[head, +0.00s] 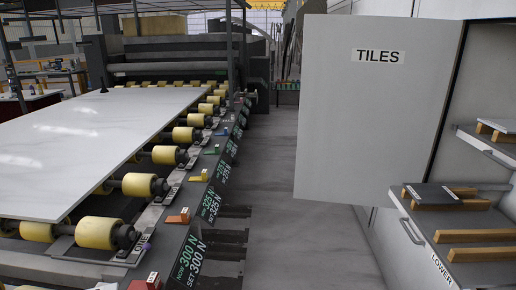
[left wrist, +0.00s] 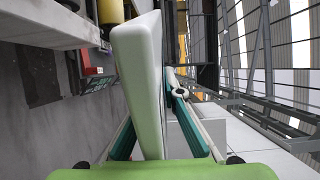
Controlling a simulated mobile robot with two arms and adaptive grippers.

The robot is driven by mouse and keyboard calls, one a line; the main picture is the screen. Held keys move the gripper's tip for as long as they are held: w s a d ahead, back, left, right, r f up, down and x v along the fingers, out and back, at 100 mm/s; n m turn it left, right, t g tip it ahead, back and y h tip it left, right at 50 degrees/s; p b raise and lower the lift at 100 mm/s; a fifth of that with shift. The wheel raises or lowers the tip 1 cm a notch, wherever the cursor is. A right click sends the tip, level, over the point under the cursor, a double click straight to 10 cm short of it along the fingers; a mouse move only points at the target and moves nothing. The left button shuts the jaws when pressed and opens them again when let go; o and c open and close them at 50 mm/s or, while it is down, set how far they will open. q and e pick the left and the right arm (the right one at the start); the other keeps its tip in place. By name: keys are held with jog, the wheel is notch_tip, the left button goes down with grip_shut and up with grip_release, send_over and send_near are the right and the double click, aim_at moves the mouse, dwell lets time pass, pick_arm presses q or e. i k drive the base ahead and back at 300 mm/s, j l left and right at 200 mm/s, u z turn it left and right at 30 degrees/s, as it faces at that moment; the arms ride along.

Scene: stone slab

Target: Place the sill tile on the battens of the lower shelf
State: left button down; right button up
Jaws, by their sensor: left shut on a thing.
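In the left wrist view a pale, thick sill tile (left wrist: 140,75) stands on edge between the fingers of my left gripper (left wrist: 158,120). The gripper is shut on it. Neither gripper nor this tile shows in the head view. The lower shelf (head: 425,235), marked LOWER, is at the right of the head view. Two bare wooden battens (head: 482,236) lie across its near part, running out of the picture. On its far part a dark tile (head: 432,193) with a small tag lies on other battens. My right gripper is in neither view.
An open grey cabinet door (head: 375,110) marked TILES stands left of the shelves. An upper shelf (head: 490,146) with battens is above the lower one. A roller line (head: 135,185) carries a large white slab (head: 90,135) at left. The grey aisle floor (head: 285,225) between is clear.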

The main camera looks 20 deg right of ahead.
aim_at(475, 240)
jog(key=i, duration=0.85)
jog(key=i+z, duration=0.1)
jog(key=i, duration=0.75)
jog(key=z, duration=0.4)
jog(key=i+j+z, duration=0.1)
jog(key=z, duration=0.65)
jog(key=j+z, duration=0.1)
jog(key=z, duration=2.05)
jog(key=i+j, duration=0.05)
jog(key=j, duration=0.05)
